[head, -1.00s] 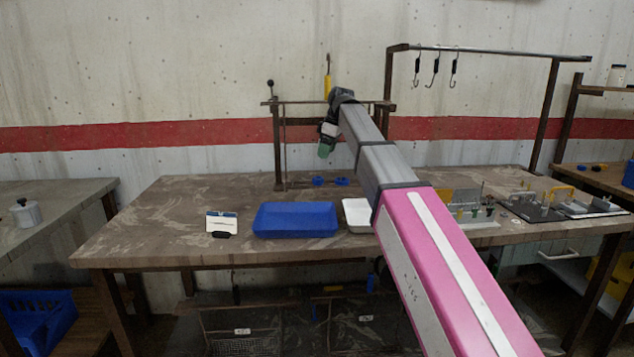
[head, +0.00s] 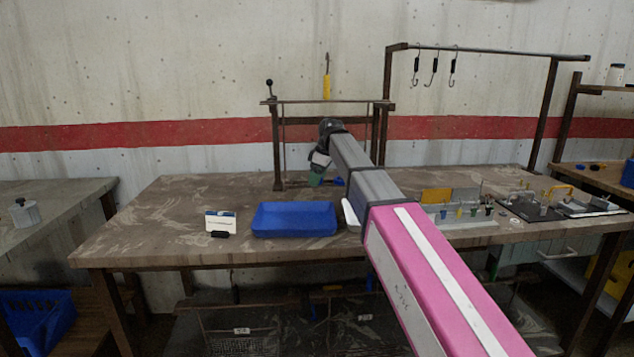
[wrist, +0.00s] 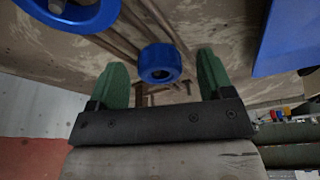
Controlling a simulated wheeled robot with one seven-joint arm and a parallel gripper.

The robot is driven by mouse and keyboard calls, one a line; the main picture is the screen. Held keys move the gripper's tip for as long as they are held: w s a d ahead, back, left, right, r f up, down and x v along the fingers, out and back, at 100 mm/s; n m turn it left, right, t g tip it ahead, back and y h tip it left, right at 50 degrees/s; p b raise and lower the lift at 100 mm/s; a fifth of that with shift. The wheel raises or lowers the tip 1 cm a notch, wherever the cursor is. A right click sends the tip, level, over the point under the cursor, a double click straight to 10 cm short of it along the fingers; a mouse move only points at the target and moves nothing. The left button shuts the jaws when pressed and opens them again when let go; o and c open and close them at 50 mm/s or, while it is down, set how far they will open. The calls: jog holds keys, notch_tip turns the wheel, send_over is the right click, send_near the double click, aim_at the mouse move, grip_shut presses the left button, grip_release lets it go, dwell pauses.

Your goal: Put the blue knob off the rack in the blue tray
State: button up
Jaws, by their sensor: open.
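My gripper (head: 315,179) is open, its green fingers low beside the dark metal rack (head: 278,150) at the back of the workbench. In the wrist view a blue knob (wrist: 160,63) appears between the two open fingertips, with a gap on each side. I cannot tell how deep it is between them. A larger blue ring-like part (wrist: 68,12) is at the top left of that view. In the head view some blue (head: 339,181) shows just right of my fingers; the rest is hidden. The blue tray (head: 295,220) is empty on the bench, in front of the rack.
A small white card stand (head: 221,223) is left of the tray. A white tray (head: 350,214) is mostly hidden behind my arm. Fixtures with small tools (head: 460,210) stand to the right. Hooks (head: 434,70) hang from a rail at the back right.

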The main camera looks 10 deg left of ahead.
jog(key=shift+c, duration=0.3)
jog(key=c, duration=1)
jog(key=shift+r, duration=0.1)
jog(key=shift+c, duration=0.2)
